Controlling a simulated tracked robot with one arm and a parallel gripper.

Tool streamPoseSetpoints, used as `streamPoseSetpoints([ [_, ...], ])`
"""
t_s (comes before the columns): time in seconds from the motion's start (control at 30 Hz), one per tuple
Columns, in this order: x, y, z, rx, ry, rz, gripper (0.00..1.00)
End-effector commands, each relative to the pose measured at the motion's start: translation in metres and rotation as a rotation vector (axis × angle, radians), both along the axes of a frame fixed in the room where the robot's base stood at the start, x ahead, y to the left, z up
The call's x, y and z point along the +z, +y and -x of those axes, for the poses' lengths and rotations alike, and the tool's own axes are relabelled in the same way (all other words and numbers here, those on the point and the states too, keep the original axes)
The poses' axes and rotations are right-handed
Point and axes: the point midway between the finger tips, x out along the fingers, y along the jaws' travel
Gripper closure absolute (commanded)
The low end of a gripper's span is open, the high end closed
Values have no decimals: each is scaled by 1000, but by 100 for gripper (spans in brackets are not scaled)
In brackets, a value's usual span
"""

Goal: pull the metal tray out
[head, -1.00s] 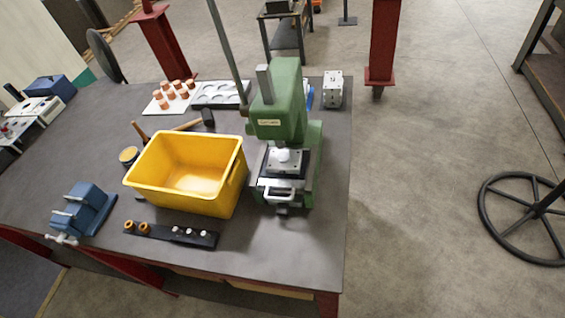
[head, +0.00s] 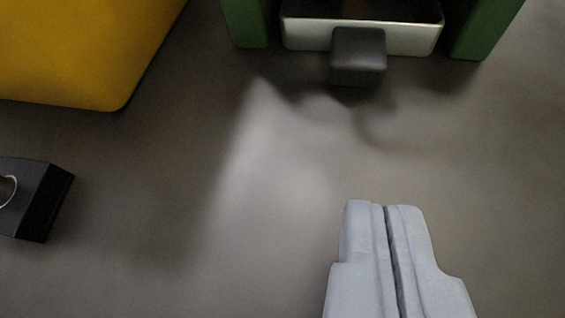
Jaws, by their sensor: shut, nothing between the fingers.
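The metal tray (head: 302,36) shows at the top of the head view as a silver front edge between the two green legs of the press. A dark blocky knob (head: 357,56) sticks out from the middle of its front. My gripper (head: 385,208), pale grey, is at the lower right of centre with its two fingers shut together and empty. It points toward the knob and is apart from it, with bare tabletop showing between them. The inside of the tray is mostly cut off by the frame's top edge.
The press legs (head: 487,28) stand close on both sides of the tray. A yellow bin (head: 80,50) is at the upper left. A black block (head: 42,205) lies at the left edge. The grey tabletop (head: 220,190) in front of the tray is clear.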

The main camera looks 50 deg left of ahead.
Motion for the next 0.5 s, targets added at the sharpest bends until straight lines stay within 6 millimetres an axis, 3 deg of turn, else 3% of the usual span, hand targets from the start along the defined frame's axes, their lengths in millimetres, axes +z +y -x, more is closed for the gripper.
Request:
streamPoseSetpoints([
  [0.5, 0, 34, -56, -1, 0, 0, 100],
])
